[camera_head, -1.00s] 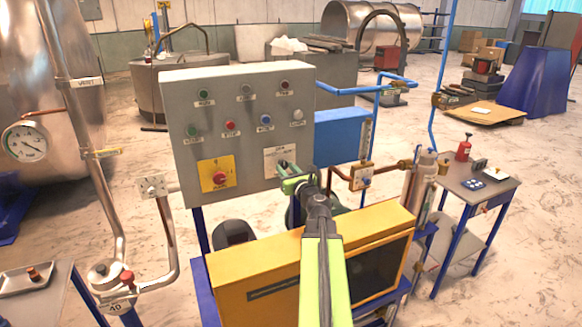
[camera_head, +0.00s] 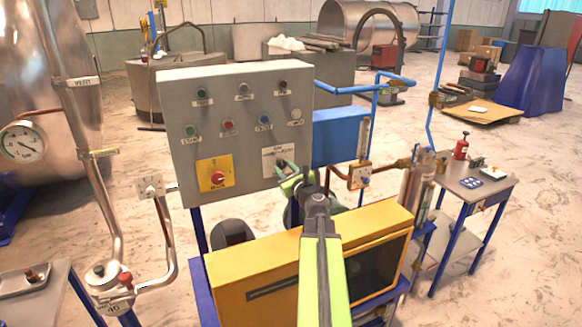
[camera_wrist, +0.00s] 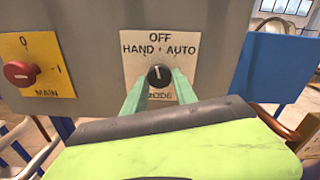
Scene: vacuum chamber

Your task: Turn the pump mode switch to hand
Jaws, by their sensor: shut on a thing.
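The pump mode switch (camera_wrist: 160,75) is a small dark round knob on a pale plate (camera_wrist: 184,59) marked OFF at the top, HAND at the left, AUTO at the right and MODE below. A pale mark on the knob appears to point up, towards OFF. My gripper (camera_wrist: 160,87) has its two green fingers on either side of the knob, shut on it. In the head view my gripper (camera_head: 291,180) reaches the lower right of the grey control panel (camera_head: 225,100) and hides most of the knob.
A red main switch (camera_wrist: 20,73) on a yellow plate is left of the mode plate. Several buttons and lamps sit above on the panel. A yellow cabinet (camera_head: 275,262) stands below my arm. A blue box (camera_head: 340,135) and piping are close on the right.

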